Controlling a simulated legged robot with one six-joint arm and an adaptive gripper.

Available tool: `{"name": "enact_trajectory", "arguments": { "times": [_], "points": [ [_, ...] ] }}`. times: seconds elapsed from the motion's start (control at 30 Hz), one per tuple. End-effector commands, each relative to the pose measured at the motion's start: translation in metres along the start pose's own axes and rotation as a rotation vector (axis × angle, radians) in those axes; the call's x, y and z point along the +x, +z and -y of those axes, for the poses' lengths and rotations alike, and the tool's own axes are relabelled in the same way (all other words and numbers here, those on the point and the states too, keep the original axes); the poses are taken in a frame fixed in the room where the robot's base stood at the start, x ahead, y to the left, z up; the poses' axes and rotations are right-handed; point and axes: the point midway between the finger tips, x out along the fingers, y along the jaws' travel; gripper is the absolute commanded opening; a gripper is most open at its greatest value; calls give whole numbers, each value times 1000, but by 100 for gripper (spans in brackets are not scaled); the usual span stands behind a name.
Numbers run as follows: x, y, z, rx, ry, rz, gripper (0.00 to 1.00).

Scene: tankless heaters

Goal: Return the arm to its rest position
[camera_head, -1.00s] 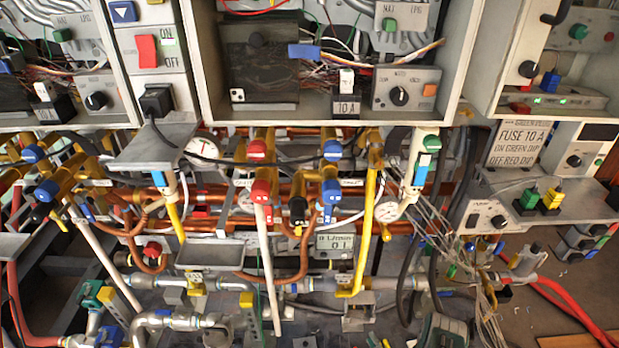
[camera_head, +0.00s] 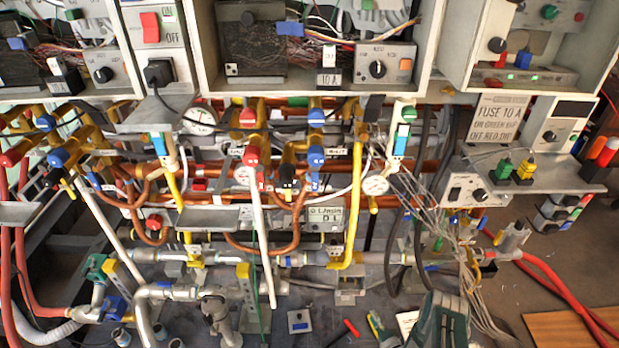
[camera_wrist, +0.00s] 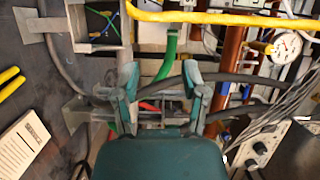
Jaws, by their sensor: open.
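In the wrist view my gripper (camera_wrist: 160,82) is open, its two teal-and-grey fingers apart. No object is seen held between them. Behind the fingers are a green upright piece (camera_wrist: 168,52), a dark hose and grey pipework; the distance to them is hard to judge. In the head view a teal-and-grey part of my arm (camera_head: 440,320) shows at the bottom edge, right of centre. Its fingertips cannot be made out there.
Pipes with red, blue and yellow valves fill the middle, including a yellow pipe (camera_head: 356,200). Loose grey wires (camera_head: 435,215) hang near my arm. A grey shelf (camera_head: 545,178) juts out at right. Small tools, including a red marker (camera_head: 351,328), lie on the dark surface below.

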Motion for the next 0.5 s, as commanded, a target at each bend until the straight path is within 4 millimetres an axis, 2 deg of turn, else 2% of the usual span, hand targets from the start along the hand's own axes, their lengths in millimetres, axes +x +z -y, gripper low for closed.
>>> {"name": "enact_trajectory", "arguments": {
  "times": [0.33,0.5],
  "points": [
    [42,-41,43,-158,90,-9,56],
    [73,-71,87,-288,168,-19,56]
  ]
}}
